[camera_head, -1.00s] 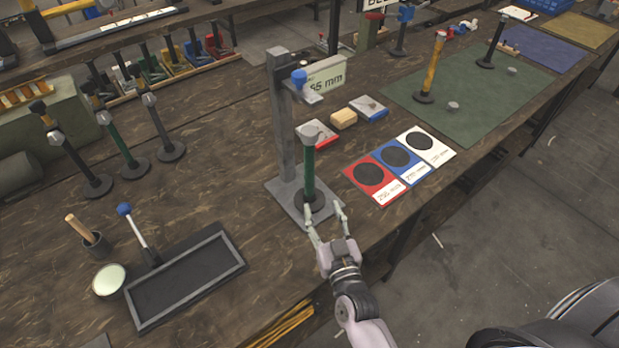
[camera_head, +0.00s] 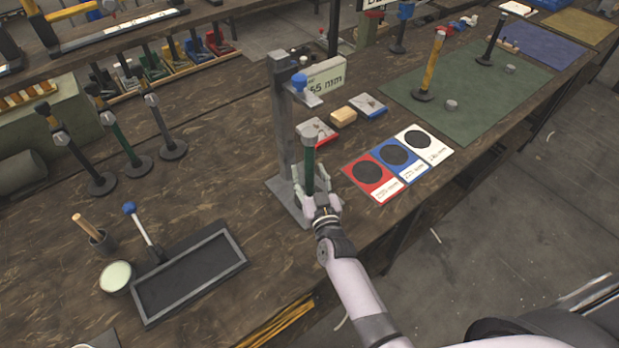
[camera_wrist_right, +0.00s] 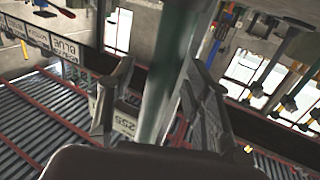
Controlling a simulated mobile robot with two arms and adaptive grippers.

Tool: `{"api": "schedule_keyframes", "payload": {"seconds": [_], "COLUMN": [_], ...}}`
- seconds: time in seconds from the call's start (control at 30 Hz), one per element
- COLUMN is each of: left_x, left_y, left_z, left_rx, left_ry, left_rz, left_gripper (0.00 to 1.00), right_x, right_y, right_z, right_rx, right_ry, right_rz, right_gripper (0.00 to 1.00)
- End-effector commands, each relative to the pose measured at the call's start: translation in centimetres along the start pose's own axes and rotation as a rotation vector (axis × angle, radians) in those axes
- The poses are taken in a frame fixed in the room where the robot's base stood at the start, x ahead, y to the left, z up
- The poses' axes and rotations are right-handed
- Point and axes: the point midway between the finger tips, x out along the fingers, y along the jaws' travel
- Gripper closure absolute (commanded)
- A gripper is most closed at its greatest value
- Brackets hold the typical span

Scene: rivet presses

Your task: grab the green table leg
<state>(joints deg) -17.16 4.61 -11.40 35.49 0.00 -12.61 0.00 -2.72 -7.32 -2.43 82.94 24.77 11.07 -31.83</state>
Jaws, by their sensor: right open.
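The green table leg (camera_head: 309,170) stands upright on the grey base of the press (camera_head: 285,130), with a light grey cap at its top. My right gripper (camera_head: 316,190) is at the lower part of this leg. Its fingers are open, one on each side of the leg. In the right wrist view the green leg (camera_wrist_right: 168,75) runs between the two dark fingers of the right gripper (camera_wrist_right: 155,105). The leg's round foot is hidden behind my gripper in the head view. My left gripper is not seen.
Another dark green leg (camera_head: 125,145) stands among several legs at the left. Red, blue and white cards (camera_head: 366,172) lie right of the press. A black tray (camera_head: 190,275) lies at the front left. A green mat (camera_head: 470,85) covers the table further back.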

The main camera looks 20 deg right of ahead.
Motion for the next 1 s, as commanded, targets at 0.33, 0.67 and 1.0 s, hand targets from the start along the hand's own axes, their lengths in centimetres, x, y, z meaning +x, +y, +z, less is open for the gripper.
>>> {"api": "schedule_keyframes", "payload": {"seconds": [0.33,0.67,1.0], "left_x": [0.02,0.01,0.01], "left_y": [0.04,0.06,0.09], "left_z": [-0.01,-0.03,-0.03], "left_rx": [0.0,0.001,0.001], "left_ry": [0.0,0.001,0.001], "left_rz": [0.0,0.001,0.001], "left_gripper": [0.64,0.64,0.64], "right_x": [-0.05,-0.06,-0.06], "right_y": [-0.02,-0.03,-0.03], "right_z": [0.0,-0.01,-0.03], "right_rx": [0.0,0.0,0.0], "right_ry": [0.0,0.0,0.001], "right_rz": [0.0,0.0,0.0], "right_gripper": [0.7,0.92,1.0]}}
